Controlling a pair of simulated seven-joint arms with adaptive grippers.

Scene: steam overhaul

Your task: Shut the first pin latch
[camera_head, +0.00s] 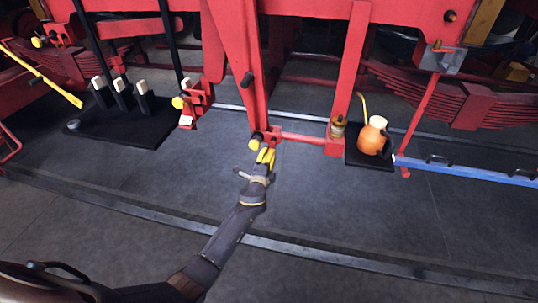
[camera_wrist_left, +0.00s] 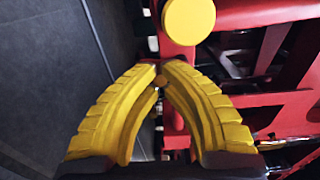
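A red latch fitting with a round yellow knob (camera_head: 257,137) sits at the foot of a red slanted beam, near the middle of the head view. The yellow knob also shows large at the top of the left wrist view (camera_wrist_left: 188,20). My left gripper (camera_head: 266,156) is right at this fitting, just below the knob. In the left wrist view the yellow fingers (camera_wrist_left: 161,66) curve in and their tips come together in front of red metal. The fingers partly hide what lies behind their tips; I cannot tell whether anything is between them. My right gripper is not in view.
Another red fitting with a yellow knob (camera_head: 179,102) stands to the left. Black levers with pale blocks rise from a black mat (camera_head: 95,135). An orange can (camera_head: 372,137) stands on a dark mat at right. A blue bar (camera_head: 470,172) reaches the right edge. Floor in front is clear.

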